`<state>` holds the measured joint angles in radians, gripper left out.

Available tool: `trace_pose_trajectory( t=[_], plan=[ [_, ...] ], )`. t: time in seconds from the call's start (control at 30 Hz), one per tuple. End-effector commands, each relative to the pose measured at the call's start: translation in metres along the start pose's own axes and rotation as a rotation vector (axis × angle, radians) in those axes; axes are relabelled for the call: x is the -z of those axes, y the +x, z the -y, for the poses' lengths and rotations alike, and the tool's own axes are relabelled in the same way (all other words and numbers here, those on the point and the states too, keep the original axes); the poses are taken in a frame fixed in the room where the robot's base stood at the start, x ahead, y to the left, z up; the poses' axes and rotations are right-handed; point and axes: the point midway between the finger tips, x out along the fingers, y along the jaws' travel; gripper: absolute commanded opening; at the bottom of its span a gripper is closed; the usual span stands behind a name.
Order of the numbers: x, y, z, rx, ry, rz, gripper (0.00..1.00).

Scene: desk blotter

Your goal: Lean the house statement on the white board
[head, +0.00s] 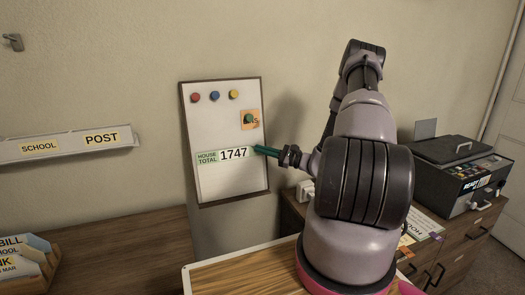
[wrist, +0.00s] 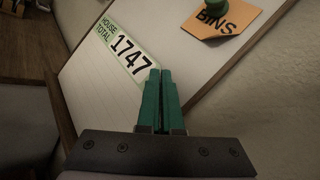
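The white board (head: 225,173) with a dark frame stands upright against the wall. A strip reading HOUSE TOTAL 1747 (head: 222,155) lies flat across its middle, slightly tilted; it also shows in the wrist view (wrist: 128,52). My gripper (head: 258,150) is at the strip's right end. In the wrist view, its teal fingers (wrist: 160,72) are together with only a thin gap, and I see nothing held between them. The tips overlap the strip's end in view; contact is unclear. A printed sheet (head: 427,222), its heading partly readable as HO, lies on the right cabinet, partly hidden by my arm.
Red (head: 195,97), blue (head: 214,96) and yellow (head: 234,94) magnets sit along the board's top. An orange BINS note (wrist: 232,20) hangs under a green magnet. A wall rail (head: 68,143) is left; a dark printer (head: 460,170) is right. The left desk (head: 130,245) has bare room.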

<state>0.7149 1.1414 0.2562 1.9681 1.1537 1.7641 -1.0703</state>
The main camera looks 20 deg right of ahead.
Motion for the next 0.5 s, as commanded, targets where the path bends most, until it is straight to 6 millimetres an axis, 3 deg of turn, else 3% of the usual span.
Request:
trace_pose_trajectory(
  t=[0.07, 0.17, 0.2, 0.5],
  plan=[
    [0.0, 0.0, 0.0, 0.0, 0.0, 0.0, 0.0],
    [0.0, -0.0001, 0.0001, 0.0, 0.0, 0.0, 0.33],
    [0.0, -0.0001, 0.0001, 0.0, 0.0, 0.0, 0.37],
    [0.0001, -0.0015, 0.0002, 0.001, 0.0, -0.001, 0.37]
  ],
)
